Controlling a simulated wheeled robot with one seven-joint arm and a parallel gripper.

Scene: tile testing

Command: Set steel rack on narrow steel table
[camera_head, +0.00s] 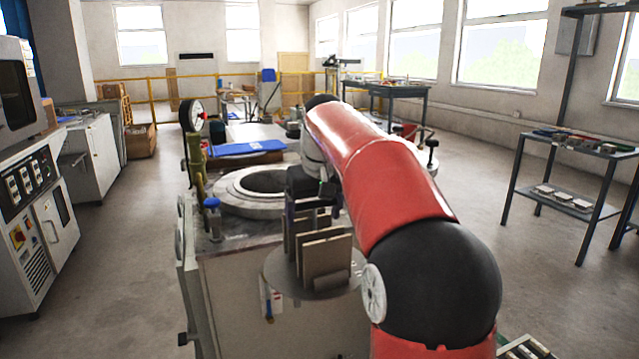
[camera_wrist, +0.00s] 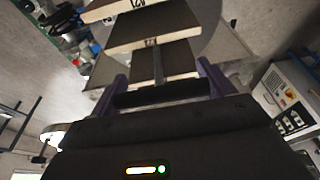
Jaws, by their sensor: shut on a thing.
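The steel rack holds several upright tan tiles (camera_head: 325,256) in a row, and these cover most of its frame. My gripper (camera_head: 306,205) is at the top of the rack, partly hidden by my red arm. In the wrist view, the purple fingers of my gripper (camera_wrist: 163,84) are closed on the rack, whose thin dark bar (camera_wrist: 158,66) shows between the tiles. A round grey plate (camera_head: 287,283) lies below the tiles; I cannot tell whether the rack touches it. A steel table (camera_head: 570,150) with two shelves stands at the right; I cannot tell if it is the narrow one.
A grey machine with a round opening (camera_head: 262,183) stands beside the rack, with a pressure gauge (camera_head: 192,115) on its left. Another dark table (camera_head: 388,90) stands by the windows. A control cabinet (camera_head: 38,200) is at the left. The floor at right is clear before the shelved table.

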